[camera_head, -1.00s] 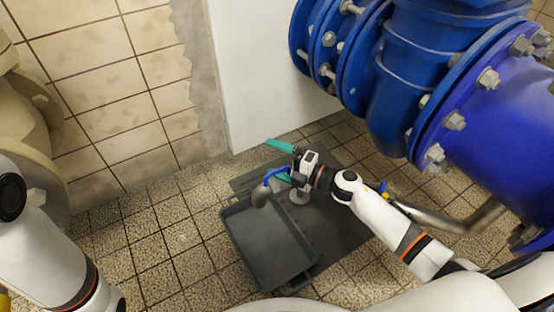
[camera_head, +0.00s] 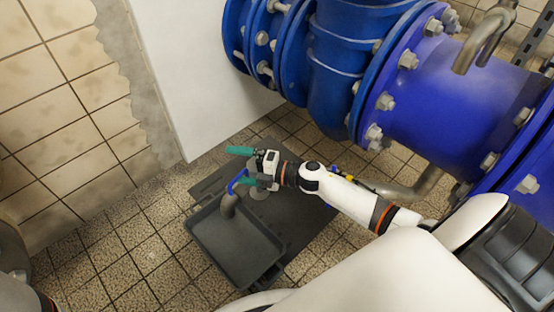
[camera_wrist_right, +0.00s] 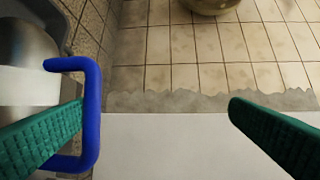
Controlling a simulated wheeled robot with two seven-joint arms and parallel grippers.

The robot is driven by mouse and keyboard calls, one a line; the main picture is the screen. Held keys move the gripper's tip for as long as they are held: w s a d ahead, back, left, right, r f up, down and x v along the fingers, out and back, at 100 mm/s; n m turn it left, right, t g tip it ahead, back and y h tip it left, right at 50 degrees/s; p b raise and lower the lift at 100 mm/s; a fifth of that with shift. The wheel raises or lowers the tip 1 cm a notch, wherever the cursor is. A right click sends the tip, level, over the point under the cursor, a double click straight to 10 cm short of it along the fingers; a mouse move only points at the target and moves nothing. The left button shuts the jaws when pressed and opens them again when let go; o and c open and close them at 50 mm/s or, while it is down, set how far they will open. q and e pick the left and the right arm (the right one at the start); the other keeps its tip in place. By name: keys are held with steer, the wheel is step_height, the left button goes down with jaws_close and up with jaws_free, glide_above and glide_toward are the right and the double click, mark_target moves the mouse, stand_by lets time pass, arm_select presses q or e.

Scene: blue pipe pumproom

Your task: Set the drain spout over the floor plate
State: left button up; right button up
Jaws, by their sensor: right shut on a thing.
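The drain spout (camera_head: 229,205) is a grey, downturned pipe end with a blue loop handle (camera_head: 237,181). Its mouth is above a dark grey tray (camera_head: 240,255). In the right wrist view the blue handle (camera_wrist_right: 95,115) loops around one green finger, and the other finger stands apart. A dark flat plate (camera_head: 315,222), which looks like the floor plate, lies under and beside the tray. A pale round piece (camera_head: 258,193) is partly hidden below the gripper. My left gripper is out of view.
Large blue flanged pipes (camera_head: 430,75) fill the upper right. A metal pipe (camera_head: 415,190) runs low behind my right arm. A white panel (camera_head: 205,75) and tiled wall (camera_head: 50,80) bound the left. Tiled floor (camera_head: 120,250) is clear left of the tray.

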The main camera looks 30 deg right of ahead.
steer(key=shift+s+d+r, duration=0.3)
steer(key=shift+d+r, duration=0.1)
steer(key=shift+d, duration=0.2)
steer(key=shift+s+d+r, duration=0.25)
steer(key=shift+d+r, duration=0.1)
steer(key=shift+d, duration=0.2)
steer(key=shift+s+d, duration=0.25)
steer(key=c, duration=0.3)
steer(key=shift+s+d+r, duration=0.15)
steer(key=shift+s+d, duration=0.05)
steer(key=shift+s, duration=0.1)
steer(key=c, duration=0.8)
steer(key=shift+f+p+v, duration=0.15)
steer(key=shift+f+v, duration=0.1)
steer(key=shift+v, duration=1)
steer(key=shift+f+p+v, duration=0.1)
steer(key=shift+f+v, duration=0.15)
steer(key=shift+v, duration=1)
steer(key=shift+f+p+v, duration=0.15)
steer(key=shift+f+v, duration=0.1)
steer(key=shift+v, duration=1)
steer(key=shift+d, duration=0.15)
